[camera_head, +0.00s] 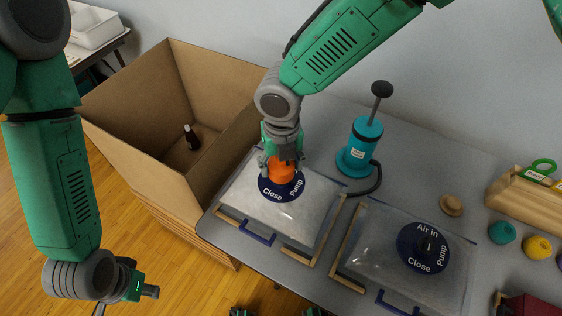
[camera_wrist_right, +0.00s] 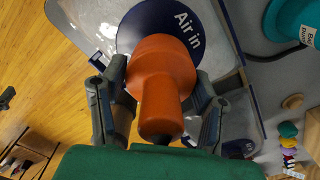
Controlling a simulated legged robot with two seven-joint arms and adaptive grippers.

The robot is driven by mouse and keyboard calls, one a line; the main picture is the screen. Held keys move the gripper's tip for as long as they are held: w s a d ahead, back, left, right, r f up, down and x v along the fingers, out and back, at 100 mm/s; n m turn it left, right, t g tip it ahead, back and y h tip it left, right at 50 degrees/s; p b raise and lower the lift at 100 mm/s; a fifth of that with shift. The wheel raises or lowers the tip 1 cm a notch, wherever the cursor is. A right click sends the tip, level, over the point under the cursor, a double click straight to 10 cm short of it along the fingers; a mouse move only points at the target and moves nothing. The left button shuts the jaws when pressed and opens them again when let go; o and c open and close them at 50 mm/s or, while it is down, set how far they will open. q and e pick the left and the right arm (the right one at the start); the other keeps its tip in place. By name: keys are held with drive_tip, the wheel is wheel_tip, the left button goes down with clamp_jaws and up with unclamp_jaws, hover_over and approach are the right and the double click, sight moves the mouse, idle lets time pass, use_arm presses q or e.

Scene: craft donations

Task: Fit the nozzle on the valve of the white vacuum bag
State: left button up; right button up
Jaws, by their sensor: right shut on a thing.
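The white vacuum bag (camera_head: 243,197) lies on the grey table beside the cardboard box. Its round dark blue valve disc (camera_head: 281,196) carries white lettering; the disc also shows in the right wrist view (camera_wrist_right: 183,18). My right gripper (camera_head: 283,158) is shut on the orange nozzle (camera_head: 283,174), above the disc. In the right wrist view the nozzle (camera_wrist_right: 160,88) sits between both fingers, its wide end toward the disc. The nozzle hides the disc's middle, and I cannot tell whether they touch. My left gripper (camera_head: 142,289) hangs empty at lower left, away from the bags; its jaw opening is unclear.
A second, greyer bag (camera_head: 370,246) with a blue disc lies to the right. A teal pump (camera_head: 360,149) with a black hose (camera_head: 372,185) stands behind the bags. An open cardboard box (camera_head: 143,149) holding a dark bottle (camera_head: 192,137) stands left. Small balls (camera_head: 502,232) lie at right.

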drive_tip(key=shift+f+b, duration=0.65)
drive_tip(key=shift+f, duration=0.9)
drive_tip(key=o, duration=1.5)
wheel_tip(320, 180, up, 12)
drive_tip(key=shift+f, duration=0.1)
